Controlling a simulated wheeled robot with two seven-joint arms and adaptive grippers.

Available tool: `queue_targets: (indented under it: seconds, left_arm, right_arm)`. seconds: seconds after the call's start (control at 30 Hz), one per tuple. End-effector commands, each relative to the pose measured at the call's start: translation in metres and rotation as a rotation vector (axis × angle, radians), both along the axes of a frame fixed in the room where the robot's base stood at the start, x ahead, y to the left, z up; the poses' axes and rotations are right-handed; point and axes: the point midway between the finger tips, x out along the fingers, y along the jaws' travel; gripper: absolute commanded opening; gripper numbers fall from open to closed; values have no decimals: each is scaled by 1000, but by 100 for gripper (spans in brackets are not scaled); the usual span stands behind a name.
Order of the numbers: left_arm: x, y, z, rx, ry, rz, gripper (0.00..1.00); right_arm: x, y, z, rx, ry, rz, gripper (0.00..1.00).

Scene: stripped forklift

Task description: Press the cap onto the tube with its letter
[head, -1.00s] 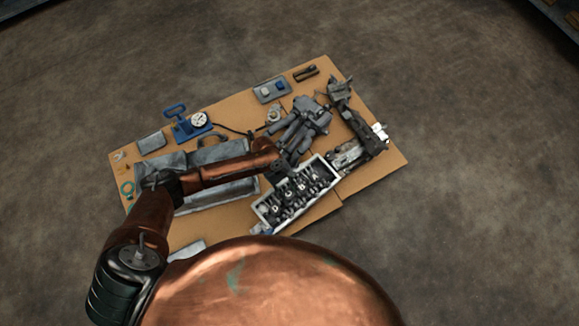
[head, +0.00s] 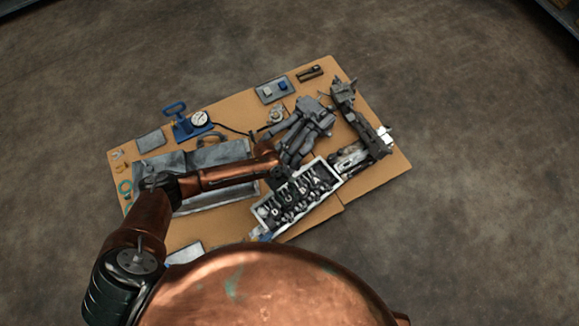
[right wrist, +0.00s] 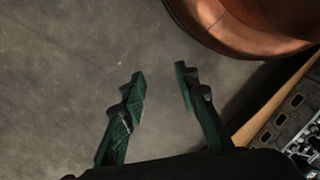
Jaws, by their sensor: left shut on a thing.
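My left gripper (head: 281,178) is small and dark in the head view. It is over the lower end of the grey branched tubes (head: 305,130), beside the long open metal block (head: 299,198). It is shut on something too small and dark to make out. No cap or letter can be read on the tubes. My right gripper (right wrist: 160,74) shows in the right wrist view, with two green fingers wide apart and nothing between them, above bare floor. It is not seen in the head view.
Cardboard (head: 225,120) lies under the parts. A blue stand with a gauge (head: 188,122), a grey plate with small blocks (head: 273,89), a grey tray (head: 190,158) and a long dark part (head: 358,122) lie around. The floor (head: 470,180) at right is clear.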

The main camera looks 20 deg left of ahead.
Motion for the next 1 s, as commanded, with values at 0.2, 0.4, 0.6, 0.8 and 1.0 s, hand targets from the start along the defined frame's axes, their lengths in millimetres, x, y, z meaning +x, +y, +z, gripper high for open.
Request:
queue_targets:
  seconds: [0.2,0.4,0.6,0.8,1.0]
  left_arm:
    - [0,0,0,0,0,0,7]
    - [0,0,0,0,0,0,7]
    - [0,0,0,0,0,0,7]
    - [0,-1,0,0,0,0,7]
    - [-1,-1,-1,0,0,1,7]
  right_arm:
    - [0,0,1,1,-1,0,29]
    - [1,0,1,1,-1,-1,29]
    - [1,0,1,0,-3,-1,29]
    - [0,0,-4,0,-5,-1,29]
    - [-4,-1,-12,-2,3,-1,29]
